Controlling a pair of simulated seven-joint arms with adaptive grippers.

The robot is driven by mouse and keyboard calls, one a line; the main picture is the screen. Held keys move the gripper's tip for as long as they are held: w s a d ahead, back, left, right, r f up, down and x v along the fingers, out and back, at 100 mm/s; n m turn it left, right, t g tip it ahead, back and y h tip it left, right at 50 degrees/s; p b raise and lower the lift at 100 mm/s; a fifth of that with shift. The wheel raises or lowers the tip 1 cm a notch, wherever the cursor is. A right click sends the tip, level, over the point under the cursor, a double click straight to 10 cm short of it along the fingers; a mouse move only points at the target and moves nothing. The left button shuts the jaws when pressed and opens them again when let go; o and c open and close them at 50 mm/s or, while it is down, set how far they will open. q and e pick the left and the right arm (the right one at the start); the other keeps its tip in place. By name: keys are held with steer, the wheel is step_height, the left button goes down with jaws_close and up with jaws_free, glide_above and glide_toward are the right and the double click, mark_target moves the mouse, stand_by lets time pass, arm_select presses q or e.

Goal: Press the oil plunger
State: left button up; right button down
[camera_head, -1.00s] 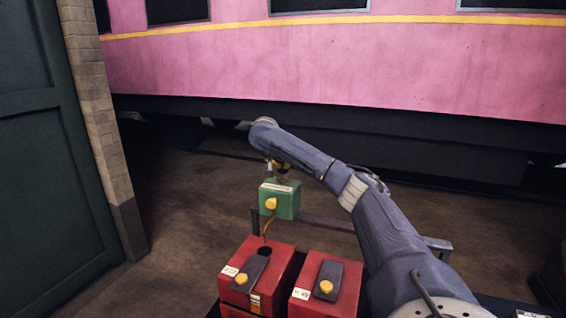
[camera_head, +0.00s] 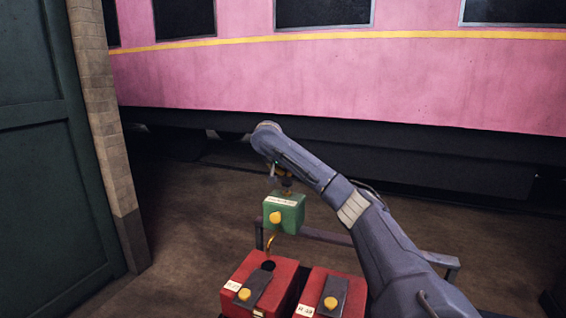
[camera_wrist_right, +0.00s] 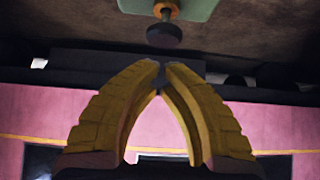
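A green box-shaped oiler (camera_head: 285,214) with a yellow knob on its front and a thin bent spout stands behind the red boxes in the head view. In the right wrist view its green body (camera_wrist_right: 172,5) enters at the top. The dark round plunger knob (camera_wrist_right: 164,36) sticks out from it on a short orange stem. My right gripper (camera_wrist_right: 161,66) has its yellow fingers converged, tips nearly touching, with nothing between them. The tips are close to the knob with a small visible gap. In the head view my right gripper is small and partly hidden above the oiler.
A metal rail (camera_head: 325,237) runs behind. A pink railway carriage (camera_head: 380,80) and a green door (camera_head: 50,170) bound the space.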

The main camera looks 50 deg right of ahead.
steer(key=v, duration=0.8)
steer(key=shift+r, duration=0.15)
steer(key=shift+a, duration=0.1)
steer(key=c, duration=2.1)
jaws_free()
jaws_close()
